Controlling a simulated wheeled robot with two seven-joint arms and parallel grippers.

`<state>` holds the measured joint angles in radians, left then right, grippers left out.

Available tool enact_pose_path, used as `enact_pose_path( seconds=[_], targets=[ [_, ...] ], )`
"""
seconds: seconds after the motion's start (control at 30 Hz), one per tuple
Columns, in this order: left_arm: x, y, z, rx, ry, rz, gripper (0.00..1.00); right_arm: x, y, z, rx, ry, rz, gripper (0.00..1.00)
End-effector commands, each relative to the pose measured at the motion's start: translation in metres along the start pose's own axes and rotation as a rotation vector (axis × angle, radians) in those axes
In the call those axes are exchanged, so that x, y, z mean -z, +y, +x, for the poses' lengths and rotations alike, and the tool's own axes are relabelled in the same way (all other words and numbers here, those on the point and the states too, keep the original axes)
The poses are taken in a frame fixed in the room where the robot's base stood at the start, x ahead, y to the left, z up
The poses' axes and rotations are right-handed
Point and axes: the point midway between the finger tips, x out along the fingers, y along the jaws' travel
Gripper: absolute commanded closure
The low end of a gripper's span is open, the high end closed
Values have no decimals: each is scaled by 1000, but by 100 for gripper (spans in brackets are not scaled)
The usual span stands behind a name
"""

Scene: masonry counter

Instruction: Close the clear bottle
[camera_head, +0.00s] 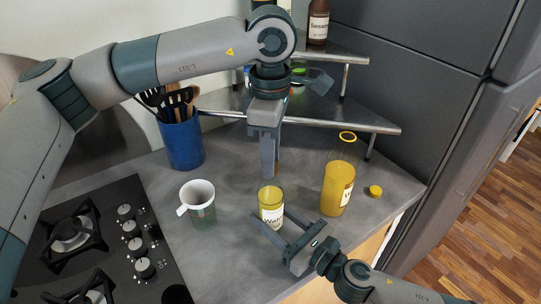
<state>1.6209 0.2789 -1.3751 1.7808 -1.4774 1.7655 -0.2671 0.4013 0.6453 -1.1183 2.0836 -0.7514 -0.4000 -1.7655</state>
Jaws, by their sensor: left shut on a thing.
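The clear bottle (338,187) stands upright on the grey counter, right of centre, with yellow-orange contents. Its mouth has a yellow ring and no cap on it. A small yellow cap (375,191) lies on the counter just right of the bottle. My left gripper (268,175) points down, left of the bottle and behind a labelled glass jar. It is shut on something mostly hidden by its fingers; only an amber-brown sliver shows. My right gripper (271,214) is open, its fingertips around the lower front of the jar (271,199); contact cannot be told.
A white and green mug (202,206) and a blue utensil holder (183,145) stand on the left, near a black gas hob (130,216). A metal corner shelf (325,122) with bottles rises behind. The counter's right edge lies just beyond the cap.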

Motion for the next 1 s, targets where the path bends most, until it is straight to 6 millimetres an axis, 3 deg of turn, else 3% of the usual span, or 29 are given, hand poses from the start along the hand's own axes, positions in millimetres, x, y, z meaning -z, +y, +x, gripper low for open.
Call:
enact_pose_path(
  seconds=[0.43,0.63,0.67,0.73,1.0],
  targets=[
    [0,0,1,0,1,685,100,0,0,0,-1,0,0,100],
    [0,0,0,0,2,731,100,0,0,0,-1,0,0,100],
    [0,0,0,0,2,731,67,0,0,0,-1,0,0,100],
    [0,0,0,0,1,731,52,0,0,0,-1,0,0,100],
    [0,0,0,0,1,730,52,0,0,0,-1,0,0,100]
  ],
)
